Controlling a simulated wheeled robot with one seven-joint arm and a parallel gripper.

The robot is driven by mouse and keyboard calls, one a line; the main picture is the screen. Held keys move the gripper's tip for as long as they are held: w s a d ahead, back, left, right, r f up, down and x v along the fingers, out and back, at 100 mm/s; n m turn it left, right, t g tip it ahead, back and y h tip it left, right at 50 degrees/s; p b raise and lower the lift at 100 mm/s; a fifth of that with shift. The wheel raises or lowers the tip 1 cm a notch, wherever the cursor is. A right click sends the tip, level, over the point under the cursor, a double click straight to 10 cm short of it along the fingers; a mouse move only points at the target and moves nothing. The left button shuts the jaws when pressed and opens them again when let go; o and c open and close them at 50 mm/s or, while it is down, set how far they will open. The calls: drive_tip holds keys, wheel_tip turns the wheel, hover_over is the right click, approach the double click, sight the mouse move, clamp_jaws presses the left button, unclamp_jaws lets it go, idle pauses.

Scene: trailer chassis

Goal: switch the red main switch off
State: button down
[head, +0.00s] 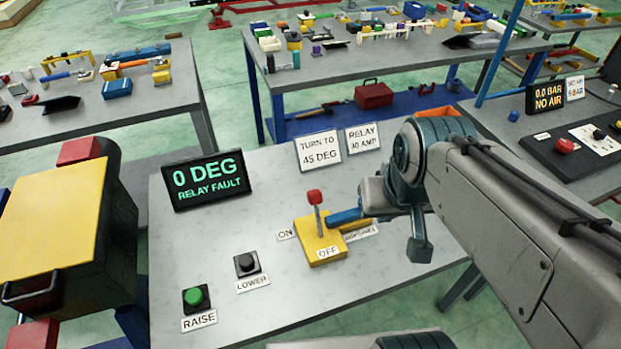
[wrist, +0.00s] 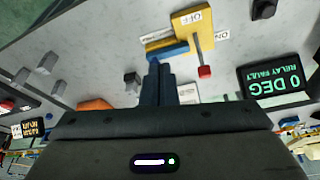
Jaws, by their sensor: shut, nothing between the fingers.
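The main switch has a yellow base (head: 322,251) on the grey bench and a metal lever with a red knob (head: 314,197). The lever rises from the base and appears to lean to the back, away from the OFF label (head: 327,252). The ON label (head: 285,234) lies behind and left of the base. In the wrist view the red knob (wrist: 205,71) is right of my gripper (wrist: 156,64). Its dark blue fingers are shut and empty, apart from the knob. In the head view I cannot clearly make out the fingertips.
A blue bar (wrist: 168,50) and a yellow bar lie beside the base, close to my fingertips. A black LOWER button (head: 246,263) and green RAISE button (head: 195,298) are to the left. A display (head: 208,182) reads 0 DEG, RELAY FAULT. Sign cards stand at the back.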

sight(318, 215)
drive_tip(key=w+a+f+n+g, duration=0.1)
drive_tip(key=w+a, duration=0.5)
drive_tip(key=w, duration=0.6)
drive_tip(key=w+a+f+n+g+b, duration=0.1)
drive_tip(key=w+a+f+g, duration=0.3)
drive_tip(key=w, duration=0.8)
drive_tip(key=shift+w+a+f+n+b, duration=0.25)
drive_tip(key=shift+a+n, duration=0.35)
drive_tip(key=shift+a, duration=0.6)
drive_tip(key=shift+s, duration=0.15)
drive_tip(key=s+d+f+p, duration=0.1)
drive_tip(key=s+f+p, duration=0.2)
drive_tip(key=f, duration=0.5)
drive_tip(key=shift+s+d, duration=0.15)
drive_tip(key=shift+s, duration=0.5)
drive_tip(key=shift+s, duration=0.1)
